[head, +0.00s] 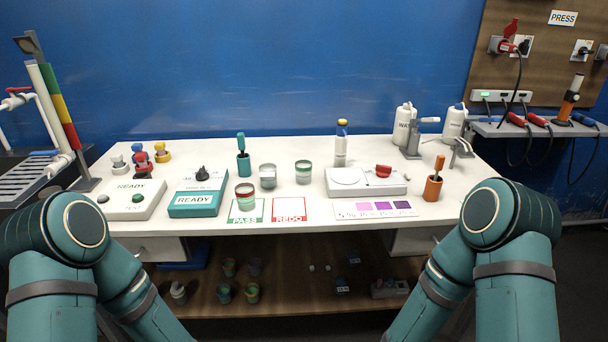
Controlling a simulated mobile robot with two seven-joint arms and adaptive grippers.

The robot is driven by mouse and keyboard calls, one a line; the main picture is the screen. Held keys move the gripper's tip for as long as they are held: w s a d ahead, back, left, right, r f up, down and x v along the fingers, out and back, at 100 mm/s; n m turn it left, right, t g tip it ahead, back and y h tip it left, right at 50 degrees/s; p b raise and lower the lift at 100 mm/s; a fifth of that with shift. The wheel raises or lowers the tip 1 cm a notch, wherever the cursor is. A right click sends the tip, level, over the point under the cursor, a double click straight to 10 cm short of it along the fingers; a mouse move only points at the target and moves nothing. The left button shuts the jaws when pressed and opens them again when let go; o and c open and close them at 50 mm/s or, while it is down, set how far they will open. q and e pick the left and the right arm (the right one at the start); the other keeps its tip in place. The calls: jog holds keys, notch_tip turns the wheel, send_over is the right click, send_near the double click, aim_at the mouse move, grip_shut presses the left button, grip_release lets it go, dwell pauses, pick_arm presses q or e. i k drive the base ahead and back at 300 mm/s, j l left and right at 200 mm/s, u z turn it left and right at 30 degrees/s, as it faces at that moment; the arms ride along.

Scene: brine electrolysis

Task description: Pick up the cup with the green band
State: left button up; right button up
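A small clear cup with a green band (303,172) stands upright on the white table, left of the white scale. A second cup (267,176) stands just left of it, and its band looks grey. A third cup (245,195), with a reddish band and greenish lower part, stands at the PASS card (234,217). Both of my arms show at the lower left and lower right. Their grippers are outside the picture, and no cup is held in view.
The white scale (343,188) with a red item is right of the green-banded cup. A teal holder (243,164), a bottle (341,150) and an orange holder (433,188) stand nearby. The REDO card (289,217) lies in front. Several cups sit on the shelf below.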

aim_at(304, 173)
jog(key=i+j, duration=0.75)
jog(key=i+j+z, duration=0.1)
jog(key=z, duration=0.25)
jog(key=j+z, duration=0.35)
jog(key=i+j+z, duration=0.1)
jog(key=z, duration=0.25)
